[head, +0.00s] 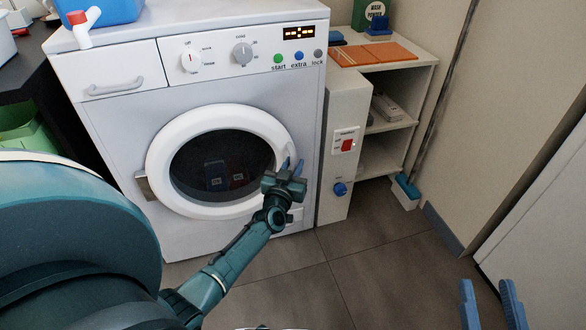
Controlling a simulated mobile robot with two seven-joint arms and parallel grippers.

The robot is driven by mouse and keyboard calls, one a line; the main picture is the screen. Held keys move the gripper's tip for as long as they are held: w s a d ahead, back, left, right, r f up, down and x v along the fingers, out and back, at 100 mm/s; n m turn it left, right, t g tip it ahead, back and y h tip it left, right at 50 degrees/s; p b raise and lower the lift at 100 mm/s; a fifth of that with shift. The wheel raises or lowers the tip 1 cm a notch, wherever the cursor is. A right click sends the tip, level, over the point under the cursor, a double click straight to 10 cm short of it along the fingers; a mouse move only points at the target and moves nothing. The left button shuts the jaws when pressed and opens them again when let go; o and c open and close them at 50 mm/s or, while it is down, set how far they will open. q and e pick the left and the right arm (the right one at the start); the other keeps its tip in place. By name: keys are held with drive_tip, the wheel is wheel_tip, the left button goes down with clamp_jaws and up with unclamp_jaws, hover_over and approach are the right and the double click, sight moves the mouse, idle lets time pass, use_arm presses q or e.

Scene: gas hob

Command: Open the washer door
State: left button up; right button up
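The white washer (108,130) stands in the middle left of the head view. Its round door (165,137) has a white ring and dark glass and looks closed, with a hinge at its left edge. My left gripper (292,166) is at the right edge of the door ring. My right gripper (490,303) is at the lower right, far from the washer, open and empty.
A detergent drawer (98,82), dials and buttons line the washer's top front. A white shelf unit (400,127) and a panel with a red switch (346,145) and blue knob (340,189) stand close to its right. The tiled floor (365,250) ahead is clear.

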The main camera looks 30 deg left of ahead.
use_arm(q)
drive_tip(key=shift+c, duration=0.5)
clamp_jaws()
drive_tip(key=shift+s, duration=0.1)
